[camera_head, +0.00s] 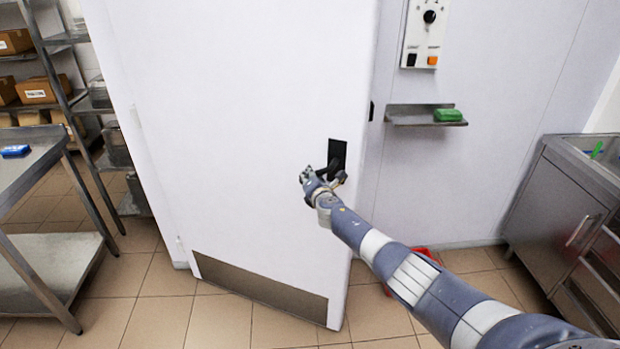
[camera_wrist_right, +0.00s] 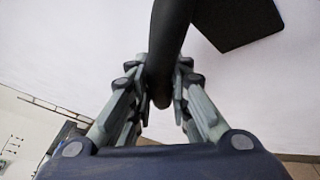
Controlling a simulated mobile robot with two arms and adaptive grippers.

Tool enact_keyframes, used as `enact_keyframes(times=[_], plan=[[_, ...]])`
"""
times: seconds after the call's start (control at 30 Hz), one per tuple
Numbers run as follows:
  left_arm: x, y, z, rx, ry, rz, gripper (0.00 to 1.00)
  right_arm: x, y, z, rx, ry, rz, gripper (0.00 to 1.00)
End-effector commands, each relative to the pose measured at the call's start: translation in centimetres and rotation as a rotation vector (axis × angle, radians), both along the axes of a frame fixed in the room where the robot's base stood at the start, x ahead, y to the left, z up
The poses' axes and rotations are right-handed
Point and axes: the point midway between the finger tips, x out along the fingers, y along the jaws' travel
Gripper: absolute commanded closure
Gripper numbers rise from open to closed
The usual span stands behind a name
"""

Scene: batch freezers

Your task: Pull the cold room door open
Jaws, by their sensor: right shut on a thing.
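The white cold room door (camera_head: 240,110) fills the middle of the head view. It stands ajar, its right edge swung out from the wall towards me. Its black handle (camera_head: 338,155) sits near that edge, with a dark plate behind it. My right gripper (camera_head: 322,178) is shut on the handle. In the right wrist view the dark handle bar (camera_wrist_right: 168,45) runs between the two fingers (camera_wrist_right: 162,92), beside the black plate (camera_wrist_right: 238,20). My left gripper is not in view.
A steel table (camera_head: 40,165) and shelves with boxes (camera_head: 38,90) stand left. A small wall shelf (camera_head: 405,117) holds a green item (camera_head: 448,115), below a control panel (camera_head: 425,35). A steel cabinet (camera_head: 560,200) stands right. A red object (camera_head: 425,252) lies partly hidden behind my arm. Tiled floor shows in front.

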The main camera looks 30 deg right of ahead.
Motion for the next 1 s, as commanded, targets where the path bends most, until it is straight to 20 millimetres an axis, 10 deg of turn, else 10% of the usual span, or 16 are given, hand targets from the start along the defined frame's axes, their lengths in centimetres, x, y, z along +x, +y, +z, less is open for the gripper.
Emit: enact_keyframes(times=[0.13, 0.17, 0.23, 1.0], plan=[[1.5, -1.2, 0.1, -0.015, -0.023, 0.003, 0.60, -0.2, -0.5, -0.2, -0.002, 0.004, -0.011, 1.00], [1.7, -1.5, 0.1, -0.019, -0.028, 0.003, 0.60, -0.2, -0.5, -0.2, -0.002, 0.004, -0.011, 0.76], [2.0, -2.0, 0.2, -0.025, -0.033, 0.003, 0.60, -0.2, -0.5, -0.3, -0.002, 0.004, -0.011, 0.62], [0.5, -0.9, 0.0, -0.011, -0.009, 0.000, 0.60, -2.2, 0.2, 0.4, -0.003, -0.001, -0.007, 0.62]])
